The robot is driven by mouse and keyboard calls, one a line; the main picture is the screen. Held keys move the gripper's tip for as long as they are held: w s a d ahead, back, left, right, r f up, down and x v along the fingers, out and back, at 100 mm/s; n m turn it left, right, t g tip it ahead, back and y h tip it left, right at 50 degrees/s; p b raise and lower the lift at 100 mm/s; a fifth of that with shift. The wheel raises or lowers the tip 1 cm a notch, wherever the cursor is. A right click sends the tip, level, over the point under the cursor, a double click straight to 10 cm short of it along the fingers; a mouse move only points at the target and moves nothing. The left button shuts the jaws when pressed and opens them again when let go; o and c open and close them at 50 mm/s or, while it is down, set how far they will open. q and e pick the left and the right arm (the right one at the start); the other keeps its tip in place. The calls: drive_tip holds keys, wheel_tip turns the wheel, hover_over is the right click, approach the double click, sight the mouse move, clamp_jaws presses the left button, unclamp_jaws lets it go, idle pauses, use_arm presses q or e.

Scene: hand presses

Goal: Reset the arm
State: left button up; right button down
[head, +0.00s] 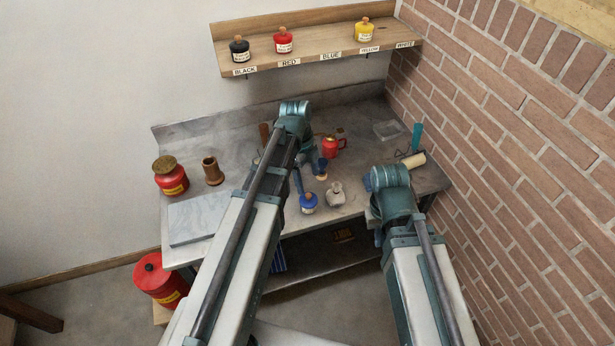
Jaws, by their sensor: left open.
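My left arm (240,235) reaches up over the workbench, with its elbow near the back. My left gripper (311,180) hangs down in front of that elbow, its fingers apart and pointing down. It is above or behind a blue jar with a cork stopper (308,204); I cannot tell the exact gap. No object shows between its fingers. My right arm (425,285) comes up from the bottom right, its bent joint (391,190) over the bench's front right edge.
A grey jar (336,195) and a red can (333,147) stand near the left gripper. A roller (411,160) lies by the brick wall (520,150). A pale slab (200,220) lies at left. The shelf (350,42) holds black, red and yellow jars.

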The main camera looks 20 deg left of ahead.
sight(309, 194)
use_arm(q)
drive_tip(key=shift+c, duration=0.2)
clamp_jaws()
idle(0.3)
drive_tip(key=shift+f+b, duration=0.2)
drive_tip(key=shift+b, duration=0.1)
idle(1.0)
drive_tip(key=shift+f+b, duration=2.4)
drive_tip(key=shift+r, duration=0.1)
wheel_tip(309, 194, up, 7)
drive_tip(key=p, duration=0.7)
idle(0.4)
